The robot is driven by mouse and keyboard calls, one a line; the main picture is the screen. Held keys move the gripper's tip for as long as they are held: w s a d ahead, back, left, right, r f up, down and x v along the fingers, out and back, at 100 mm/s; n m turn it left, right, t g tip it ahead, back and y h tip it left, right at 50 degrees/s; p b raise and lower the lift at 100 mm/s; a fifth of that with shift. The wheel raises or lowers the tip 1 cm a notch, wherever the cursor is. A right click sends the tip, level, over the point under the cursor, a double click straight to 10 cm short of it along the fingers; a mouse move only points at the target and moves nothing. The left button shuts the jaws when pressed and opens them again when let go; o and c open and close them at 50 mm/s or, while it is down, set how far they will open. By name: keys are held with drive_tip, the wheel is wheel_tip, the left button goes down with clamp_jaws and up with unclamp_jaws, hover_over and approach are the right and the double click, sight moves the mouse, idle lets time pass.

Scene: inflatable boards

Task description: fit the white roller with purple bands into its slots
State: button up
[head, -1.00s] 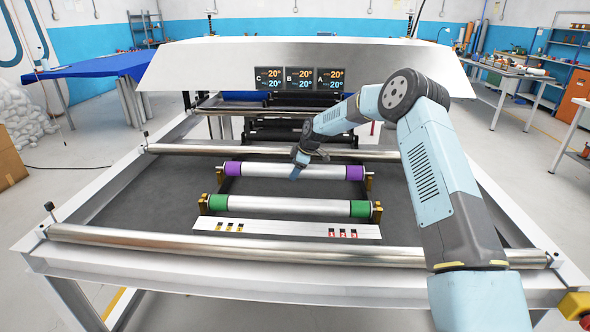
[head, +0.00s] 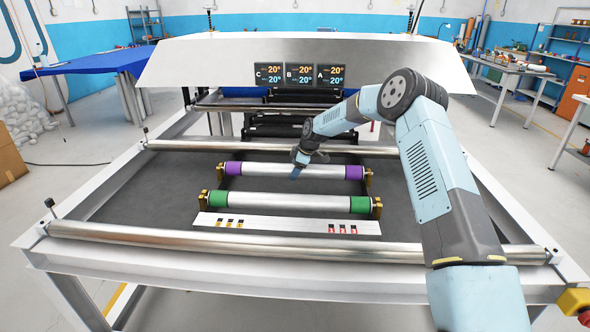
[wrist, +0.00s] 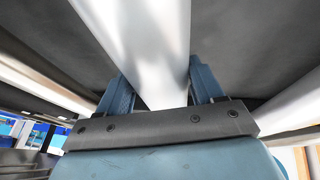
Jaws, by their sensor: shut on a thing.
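The white roller with purple bands (head: 268,170) lies crosswise over the dark bed of the machine. Its purple bands are at its two ends, close to brass-coloured brackets (head: 368,178). I cannot tell whether its ends are seated in the slots. My gripper (head: 296,172) is at the roller's middle, reaching down from behind it. In the wrist view the two blue fingers (wrist: 158,92) stand on either side of the white roller body (wrist: 150,50), shut on it. The purple bands are outside the wrist view.
A white roller with green bands (head: 290,203) sits in brackets in front. A white strip (head: 285,224) with small yellow and red markers lies before it. Steel bars (head: 300,246) cross the frame at front and back. A hood with displays (head: 300,76) stands behind.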

drive_tip(key=shift+f, duration=0.3)
drive_tip(key=o, duration=1.8)
drive_tip(key=shift+f, duration=0.1)
drive_tip(key=v, duration=1.3)
drive_tip(key=shift+s+d+r, duration=0.1)
drive_tip(key=shift+d+r, duration=0.15)
drive_tip(key=shift+r, duration=0.05)
drive_tip(key=shift+r, duration=0.15)
